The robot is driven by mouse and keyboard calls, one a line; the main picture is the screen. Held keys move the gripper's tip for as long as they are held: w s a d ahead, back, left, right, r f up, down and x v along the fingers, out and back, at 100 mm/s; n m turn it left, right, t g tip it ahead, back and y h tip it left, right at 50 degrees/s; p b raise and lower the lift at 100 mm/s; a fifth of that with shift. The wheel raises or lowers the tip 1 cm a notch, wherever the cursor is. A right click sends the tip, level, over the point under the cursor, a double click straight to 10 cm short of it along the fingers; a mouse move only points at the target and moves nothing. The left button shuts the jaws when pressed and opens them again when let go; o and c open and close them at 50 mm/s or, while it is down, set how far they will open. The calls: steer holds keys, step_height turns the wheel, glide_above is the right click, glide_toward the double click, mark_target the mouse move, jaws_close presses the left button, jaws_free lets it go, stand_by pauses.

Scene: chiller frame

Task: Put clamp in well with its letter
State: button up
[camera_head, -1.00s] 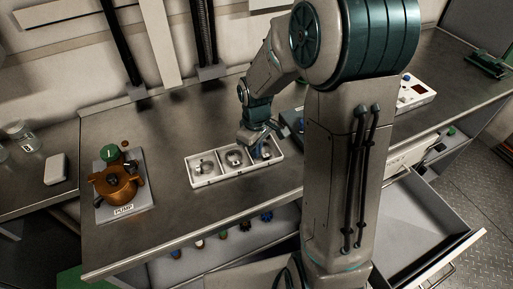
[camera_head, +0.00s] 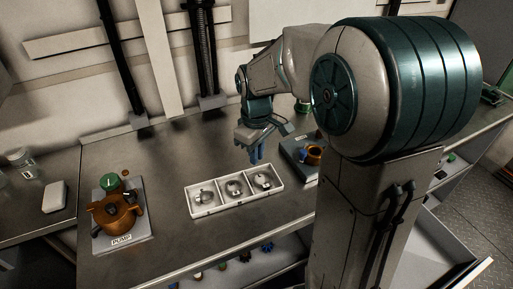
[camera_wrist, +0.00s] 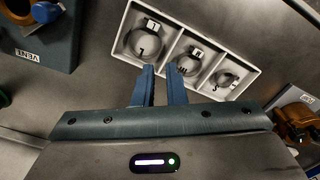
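A white tray (camera_head: 236,208) with three wells in a row lies on the bench, and a silver ring-shaped clamp sits in each well. In the wrist view the tray (camera_wrist: 122,40) shows the large clamp (camera_wrist: 141,46) in the left well, a middle clamp (camera_wrist: 187,66) and a smaller clamp (camera_wrist: 222,78) in the right well. Letters show in the wells; the leftmost looks like L. My gripper (camera_head: 257,158) is above the bench just behind the tray's right end.
A plate marked PUMP with a copper pot-like part (camera_head: 117,212) stands left of the tray. A dark VENT block (camera_head: 300,152) stands to the right, also in the wrist view (camera_wrist: 38,45). Open drawers are below the bench front. The bench between tray and pump is clear.

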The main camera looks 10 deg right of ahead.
steer(key=s+d+r+m+t, duration=0.1)
steer(key=s+m, duration=0.3)
steer(key=s, duration=0.4)
steer(key=s+d+r+m+t, duration=0.1)
steer(key=s+r+m+t, duration=0.1)
steer(key=s, duration=0.6)
steer(key=shift+r+m, duration=0.35)
steer(key=shift+m, duration=0.55)
steer(key=shift+a, duration=0.1)
